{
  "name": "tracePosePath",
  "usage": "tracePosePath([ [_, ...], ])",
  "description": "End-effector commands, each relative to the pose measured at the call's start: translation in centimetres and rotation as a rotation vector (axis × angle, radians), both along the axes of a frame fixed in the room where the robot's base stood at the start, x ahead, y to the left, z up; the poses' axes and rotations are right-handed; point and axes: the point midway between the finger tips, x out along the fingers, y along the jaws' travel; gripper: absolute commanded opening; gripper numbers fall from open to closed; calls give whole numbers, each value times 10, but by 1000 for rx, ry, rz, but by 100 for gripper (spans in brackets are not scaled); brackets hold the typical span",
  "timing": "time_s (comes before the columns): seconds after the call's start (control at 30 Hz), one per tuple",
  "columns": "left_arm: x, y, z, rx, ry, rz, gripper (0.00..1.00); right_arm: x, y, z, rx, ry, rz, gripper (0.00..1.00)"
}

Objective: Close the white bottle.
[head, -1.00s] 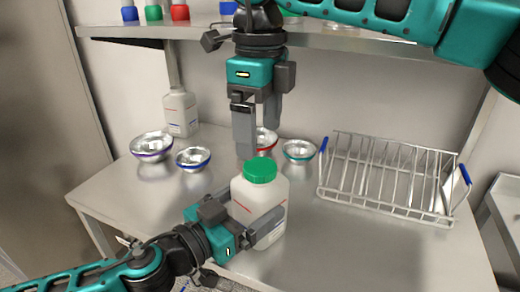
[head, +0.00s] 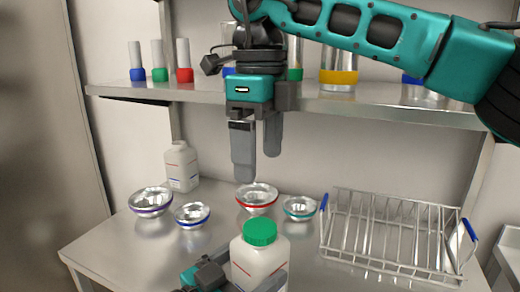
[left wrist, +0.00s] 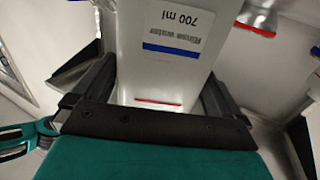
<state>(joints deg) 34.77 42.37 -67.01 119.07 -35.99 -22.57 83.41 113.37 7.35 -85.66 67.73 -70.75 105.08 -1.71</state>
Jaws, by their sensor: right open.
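The white bottle (head: 258,262) stands upright at the front of the table with a green cap (head: 260,232) on its top. I cannot tell how tightly the cap sits. My left gripper (left wrist: 160,95) is shut on the bottle's body, one finger on each side. The left wrist view shows the bottle (left wrist: 155,75) with a "700 ml" label; its cap is out of that view. My right gripper (head: 258,178) points down, open and empty, above the green cap with a clear gap between.
Another whitish bottle (head: 181,168) stands at the back left. Several steel bowls with coloured rims, such as a red-rimmed one (head: 257,199), stand behind the bottle. A wire rack (head: 393,237) stands right. A shelf (head: 400,110) holding cylinders runs behind my right gripper.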

Motion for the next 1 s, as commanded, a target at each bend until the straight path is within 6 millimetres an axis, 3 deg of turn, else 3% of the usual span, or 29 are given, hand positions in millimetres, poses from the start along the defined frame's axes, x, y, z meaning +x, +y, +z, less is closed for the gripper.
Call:
tracePosePath([
  [0.23, -14, 14, -3, 1, 4, 2, 100, 0, 0, -5, 0, 0, 0, 88],
  [0.77, -76, 75, -4, 4, 4, -1, 100, 0, 0, -33, 0, 0, 0, 88],
  [1.0, -88, 88, -2, 1, 2, 1, 100, 0, 0, -42, 0, 0, 0, 88],
])
